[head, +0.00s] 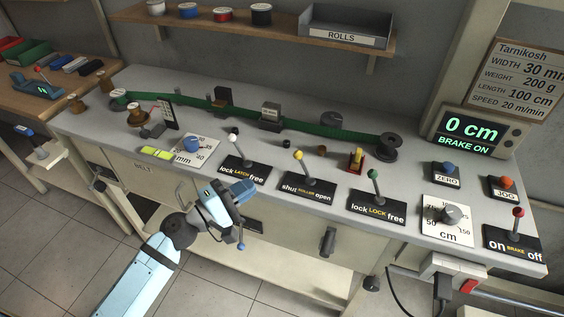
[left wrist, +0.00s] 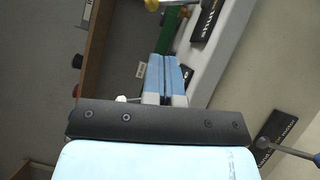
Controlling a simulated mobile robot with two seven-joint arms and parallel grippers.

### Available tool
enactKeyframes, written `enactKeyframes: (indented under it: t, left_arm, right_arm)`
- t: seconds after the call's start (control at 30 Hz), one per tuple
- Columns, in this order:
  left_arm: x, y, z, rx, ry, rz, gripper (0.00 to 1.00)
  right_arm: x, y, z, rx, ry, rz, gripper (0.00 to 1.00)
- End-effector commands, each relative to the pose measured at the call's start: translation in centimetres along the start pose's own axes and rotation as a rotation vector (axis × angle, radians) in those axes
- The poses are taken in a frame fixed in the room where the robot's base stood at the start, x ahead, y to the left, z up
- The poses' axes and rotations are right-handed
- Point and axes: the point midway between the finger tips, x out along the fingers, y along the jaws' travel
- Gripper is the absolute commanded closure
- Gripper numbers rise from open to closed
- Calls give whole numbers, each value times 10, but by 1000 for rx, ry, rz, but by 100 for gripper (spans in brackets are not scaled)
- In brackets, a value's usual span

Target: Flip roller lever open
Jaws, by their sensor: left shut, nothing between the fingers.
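The roller lever (head: 298,156) has a yellow ball knob on a thin stem. It stands on a black plate (head: 308,187) reading "shut ROLLER open" and leans slightly toward the "shut" side. My left gripper (head: 245,189) is shut and empty, in front of the bench's front edge, left of the roller plate and apart from the lever. In the left wrist view its blue fingers (left wrist: 165,75) are together, with the yellow knob (left wrist: 152,5) at the top edge beyond them. The stem is mostly out of that view. My right gripper is not in view.
The white-knobbed latch lever (head: 233,133) is left of the roller lever and the green-knobbed lock lever (head: 373,175) is right of it. A blue-knobbed lever (head: 241,246) sticks out below the bench edge. A green belt (head: 310,132) runs behind. The display (head: 468,134) reads "0 cm BRAKE ON".

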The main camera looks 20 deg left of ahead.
Motion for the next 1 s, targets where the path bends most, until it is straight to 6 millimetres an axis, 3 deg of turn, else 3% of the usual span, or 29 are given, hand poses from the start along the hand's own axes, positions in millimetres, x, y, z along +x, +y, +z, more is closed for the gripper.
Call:
enactKeyframes:
  t: [0.57,0.77,1.0]
  left_arm:
    - [4,8,-4,-73,-16,45,100]
    - [29,12,-3,-74,-17,46,100]
    - [74,13,-3,-73,-16,45,100]
  right_arm:
    - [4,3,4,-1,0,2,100]
    - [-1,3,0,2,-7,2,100]
    - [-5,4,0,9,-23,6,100]
